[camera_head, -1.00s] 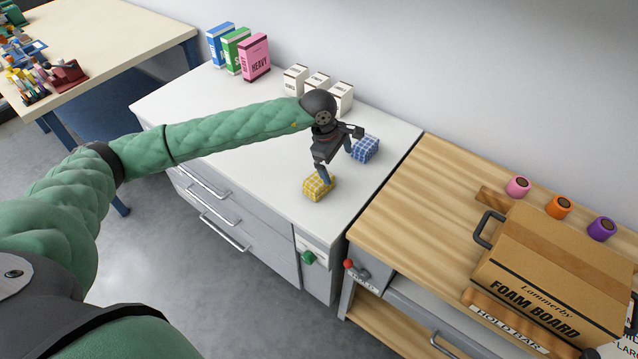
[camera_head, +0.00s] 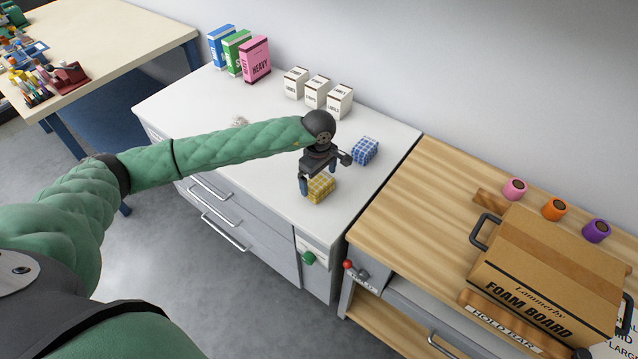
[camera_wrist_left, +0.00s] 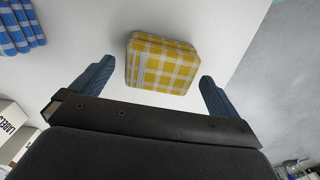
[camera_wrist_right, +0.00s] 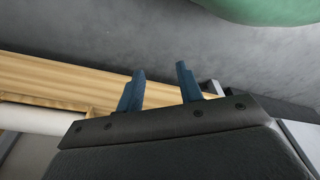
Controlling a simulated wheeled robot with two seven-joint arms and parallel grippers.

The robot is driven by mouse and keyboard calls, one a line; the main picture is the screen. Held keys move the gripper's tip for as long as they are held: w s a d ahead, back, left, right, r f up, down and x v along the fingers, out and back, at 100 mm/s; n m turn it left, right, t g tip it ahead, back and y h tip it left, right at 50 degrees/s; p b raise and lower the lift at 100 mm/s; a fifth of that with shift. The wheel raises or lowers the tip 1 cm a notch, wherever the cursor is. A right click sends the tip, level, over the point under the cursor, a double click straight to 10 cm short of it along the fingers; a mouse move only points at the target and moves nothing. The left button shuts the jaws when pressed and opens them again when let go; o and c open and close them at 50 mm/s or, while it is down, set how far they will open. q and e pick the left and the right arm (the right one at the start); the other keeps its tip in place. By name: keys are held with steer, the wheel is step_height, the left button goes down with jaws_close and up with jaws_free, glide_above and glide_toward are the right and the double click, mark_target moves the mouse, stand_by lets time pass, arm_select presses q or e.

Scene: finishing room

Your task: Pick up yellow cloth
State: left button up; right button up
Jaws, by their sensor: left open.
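The yellow cloth (camera_head: 321,188) is a folded yellow-and-white checked block on the white counter, near its front edge. My left gripper (camera_head: 318,186) is open right at it. In the left wrist view the yellow cloth (camera_wrist_left: 161,64) lies between and slightly beyond the two blue fingertips (camera_wrist_left: 156,85), with a gap on each side. My right gripper (camera_wrist_right: 160,85) shows only in its own wrist view, its two fingers apart with nothing between them.
A blue checked cloth (camera_head: 365,150) sits behind the yellow one. White boxes (camera_head: 315,92) and coloured boxes (camera_head: 255,59) stand along the wall. A wooden bench with a foam board box (camera_head: 550,270) is at right. The counter's left part is mostly clear.

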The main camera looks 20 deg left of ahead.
mark_target(319, 180)
arm_select(q)
step_height(319, 180, down, 3)
steer(key=shift+r+p, duration=0.2)
steer(key=shift+p, duration=0.7)
steer(key=shift+f, duration=0.5)
arm_select(e)
steer(key=shift+s+d+f, duration=0.5)
steer(key=shift+s+f, duration=0.35)
steer(key=shift+s+d+f, duration=0.5)
steer(key=shift+s+f, duration=0.3)
arm_select(q)
steer(key=shift+c, duration=0.2)
steer(key=c, duration=0.9)
arm_select(e)
steer(key=shift+d, duration=0.1)
steer(key=shift+w, duration=0.1)
arm_select(q)
steer(key=shift+r, duration=0.15)
arm_select(e)
steer(key=shift+f, duration=0.1)
